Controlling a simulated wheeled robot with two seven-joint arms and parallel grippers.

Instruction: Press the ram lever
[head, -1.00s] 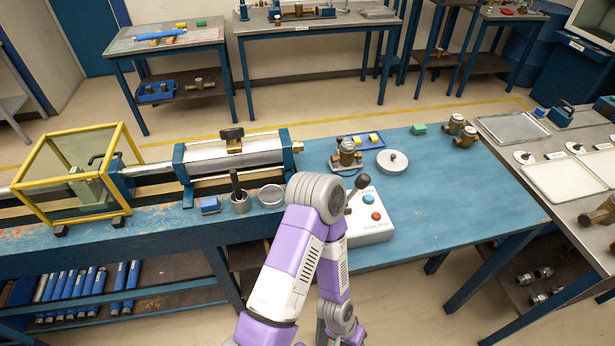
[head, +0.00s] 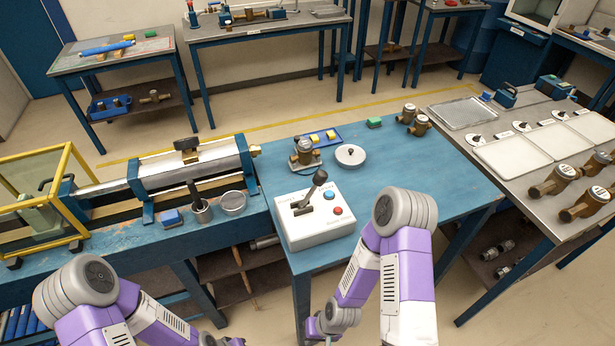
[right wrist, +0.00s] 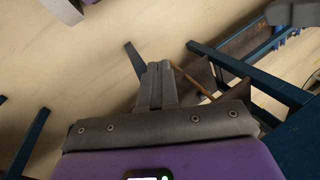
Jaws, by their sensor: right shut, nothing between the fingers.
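The ram lever (head: 318,181) has a black round knob and stands tilted out of a slot in a white control box (head: 318,232). The box also has a blue and a red button and sits on the blue bench. My right arm reaches down in front of the bench, with its wrist low, below and apart from the box. My right gripper (right wrist: 159,68) is shut and empty in the right wrist view, above the floor. My left arm is at the bottom left of the head view; its gripper's jaws are not clearly seen.
A side table with trays (head: 515,157) stands right. Bench legs show beside my right gripper.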

